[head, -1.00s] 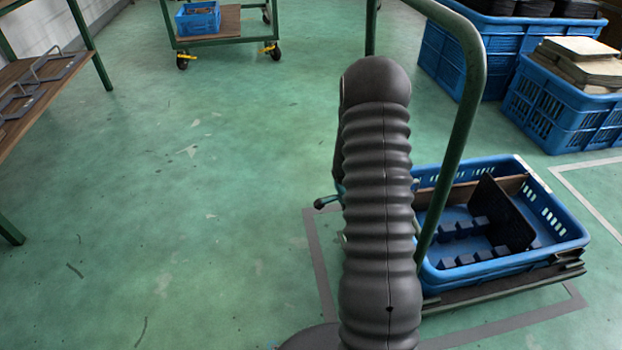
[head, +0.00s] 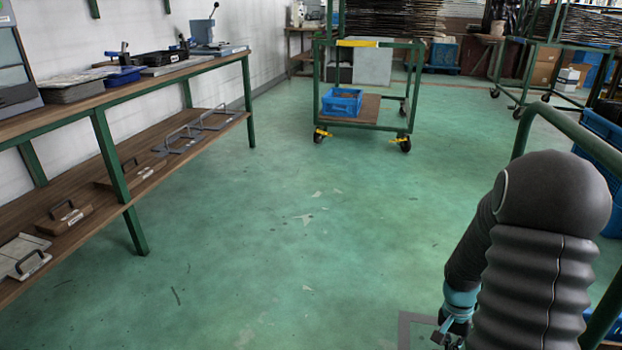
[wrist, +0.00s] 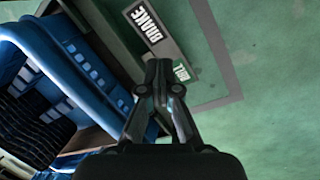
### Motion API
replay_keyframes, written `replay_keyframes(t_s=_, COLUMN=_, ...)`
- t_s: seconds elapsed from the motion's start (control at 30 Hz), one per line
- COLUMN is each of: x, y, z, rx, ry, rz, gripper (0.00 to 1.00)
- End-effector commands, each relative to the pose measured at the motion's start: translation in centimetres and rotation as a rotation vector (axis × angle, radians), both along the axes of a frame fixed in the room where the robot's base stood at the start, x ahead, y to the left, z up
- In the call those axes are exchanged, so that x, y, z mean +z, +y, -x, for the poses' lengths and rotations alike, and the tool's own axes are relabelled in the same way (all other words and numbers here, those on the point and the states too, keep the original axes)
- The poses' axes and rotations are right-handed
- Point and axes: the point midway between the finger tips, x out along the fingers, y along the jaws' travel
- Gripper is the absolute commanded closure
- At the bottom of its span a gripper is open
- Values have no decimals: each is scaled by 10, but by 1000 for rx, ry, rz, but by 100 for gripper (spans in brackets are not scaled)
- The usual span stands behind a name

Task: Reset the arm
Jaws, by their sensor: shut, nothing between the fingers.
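My gripper (wrist: 159,72) shows in the wrist view with its two fingers together and nothing between them. It hangs above the green floor beside a blue crate (wrist: 75,55), apart from the crate as far as I can tell. In the head view my dark ribbed arm stands at the lower right, and the fingertips are not clearly visible there.
A workbench (head: 180,72) with a lower shelf runs along the left wall. A green cart (head: 362,125) carrying a small blue bin (head: 342,101) stands at the back. A green rail (head: 570,125) rises beside my arm at right. The middle floor is clear.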

Motion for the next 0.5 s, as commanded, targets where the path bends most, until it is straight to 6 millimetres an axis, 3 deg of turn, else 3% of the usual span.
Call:
replay_keyframes(t_s=0.03, x=23, y=8, z=3, rx=51, ry=-13, rz=-8, gripper=100)
replay_keyframes(t_s=0.1, x=48, y=19, z=8, rx=127, ry=-27, rz=-24, gripper=100)
replay_keyframes(t_s=0.5, x=171, y=81, z=46, rx=472, ry=-149, rz=-61, gripper=100)
